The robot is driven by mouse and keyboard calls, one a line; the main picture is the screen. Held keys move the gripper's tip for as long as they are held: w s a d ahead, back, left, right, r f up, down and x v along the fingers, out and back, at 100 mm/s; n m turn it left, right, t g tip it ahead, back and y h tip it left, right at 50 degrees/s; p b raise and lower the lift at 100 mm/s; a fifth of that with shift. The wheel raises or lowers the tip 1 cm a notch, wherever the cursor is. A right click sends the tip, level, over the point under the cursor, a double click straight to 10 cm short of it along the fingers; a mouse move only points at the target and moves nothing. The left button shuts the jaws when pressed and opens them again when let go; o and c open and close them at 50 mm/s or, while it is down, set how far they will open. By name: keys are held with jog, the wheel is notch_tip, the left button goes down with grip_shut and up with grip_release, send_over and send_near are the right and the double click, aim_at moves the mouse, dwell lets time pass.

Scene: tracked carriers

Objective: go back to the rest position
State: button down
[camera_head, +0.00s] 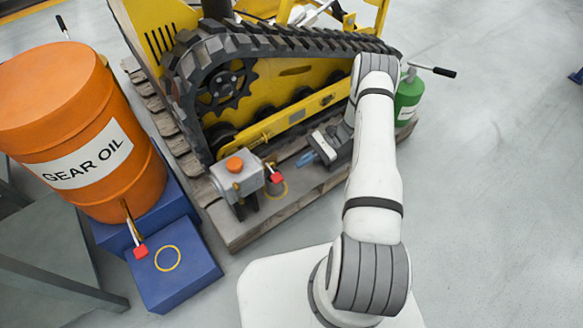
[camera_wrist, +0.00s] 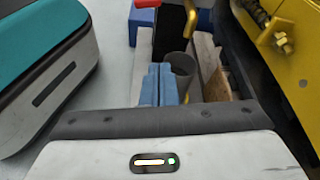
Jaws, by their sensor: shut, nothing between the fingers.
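My gripper (camera_head: 308,158) is low beside the yellow tracked carrier, at the end of my white arm, over the wooden pallet. In the wrist view its two blue fingers (camera_wrist: 158,86) lie together, shut and empty. In the head view the fingers point left, toward the grey box with the orange cap (camera_head: 236,170) and the small red handle (camera_head: 275,177), and are apart from both. A grey round cup-like part (camera_wrist: 182,66) shows just right of the fingers in the wrist view; I cannot tell whether they touch it.
The tracked carrier (camera_head: 290,73) stands on the wooden pallet (camera_head: 243,228) close behind my gripper. A green can (camera_head: 408,98) stands right of my arm. An orange gear oil drum (camera_head: 75,125) and a blue block (camera_head: 175,268) are at left. The floor at right is clear.

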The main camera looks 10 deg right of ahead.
jog(key=shift+w+d+r, duration=0.15)
jog(key=shift+d, duration=0.4)
notch_tip(320, 180, up, 38)
jog(key=s+a+n+h+p, duration=0.2)
jog(key=n+h+p, duration=0.45)
jog(key=p, duration=0.75)
jog(key=s+r+n+t+h+p, duration=0.1)
jog(key=s+r+p, duration=0.4)
jog(key=r, duration=0.6)
jog(key=s+a+r+n+t+h+p, duration=0.1)
jog(key=s+r+n+t+h+p, duration=0.1)
jog(key=s+r+p, duration=0.4)
jog(key=s+a+r+n+t+h+p, duration=0.1)
jog(key=s+r+t+h+p, duration=0.3)
jog(key=r, duration=1.2)
jog(key=s+n+p, duration=0.1)
jog(key=s+p, duration=0.1)
jog(key=s, duration=0.2)
jog(key=shift+r, duration=0.35)
jog(key=shift+s, duration=0.15)
